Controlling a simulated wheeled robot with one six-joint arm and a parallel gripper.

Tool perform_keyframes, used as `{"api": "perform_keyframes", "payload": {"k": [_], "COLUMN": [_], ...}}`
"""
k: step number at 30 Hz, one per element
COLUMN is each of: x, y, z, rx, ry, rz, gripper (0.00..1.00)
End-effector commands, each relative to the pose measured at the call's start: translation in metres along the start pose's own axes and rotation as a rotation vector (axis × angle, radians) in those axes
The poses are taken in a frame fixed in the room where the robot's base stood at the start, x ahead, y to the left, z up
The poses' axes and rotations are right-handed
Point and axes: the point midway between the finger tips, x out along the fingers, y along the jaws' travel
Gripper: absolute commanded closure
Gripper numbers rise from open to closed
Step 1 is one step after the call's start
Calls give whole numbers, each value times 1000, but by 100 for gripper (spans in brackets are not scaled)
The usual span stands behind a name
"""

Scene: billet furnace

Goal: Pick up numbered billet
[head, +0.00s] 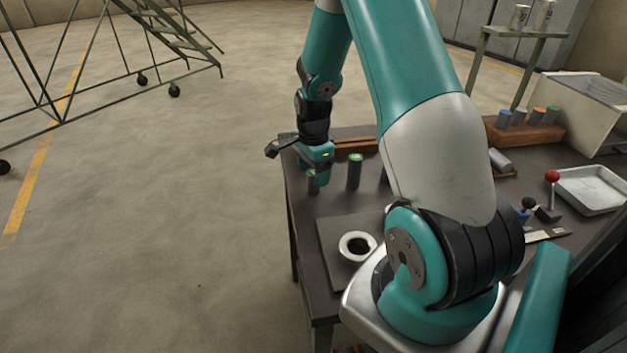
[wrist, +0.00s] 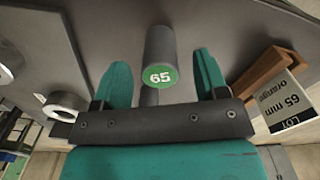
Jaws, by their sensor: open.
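In the wrist view, a grey cylindrical billet (wrist: 160,55) has a green end marked 65. It shows between and beyond the two teal fingers of my gripper (wrist: 163,82), with a gap on each side. In the head view, my gripper (head: 316,160) is low over the far left corner of the table. A green-topped billet (head: 312,182) stands upright right by it, partly hidden by it. A second green-topped billet (head: 355,172) stands to the right. Its number is unreadable in the head view.
The dark table (head: 300,222) carries a plate with a white ring (head: 357,246). A wooden rack (wrist: 262,78) has a label reading 65 mm orange. Capped billets fill another wooden rack (head: 528,132), near a metal tray (head: 592,190) and red-knobbed lever (head: 551,177). Open floor lies left.

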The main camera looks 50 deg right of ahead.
Motion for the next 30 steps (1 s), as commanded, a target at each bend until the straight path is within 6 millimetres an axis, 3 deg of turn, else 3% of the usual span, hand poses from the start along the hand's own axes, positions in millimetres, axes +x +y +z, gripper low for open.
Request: {"api": "perform_keyframes", "payload": {"k": [6, 14, 21, 23, 30], "x": [27, 30, 30, 30, 29], "y": [0, 0, 0, 0, 0], "z": [0, 0, 0, 0, 0], "rx": [0, 0, 0, 0, 0], "ry": [-1, 0, 0, 0, 0], "rz": [2, 0, 0, 0, -2], "gripper": [33, 33, 89, 100, 100]}}
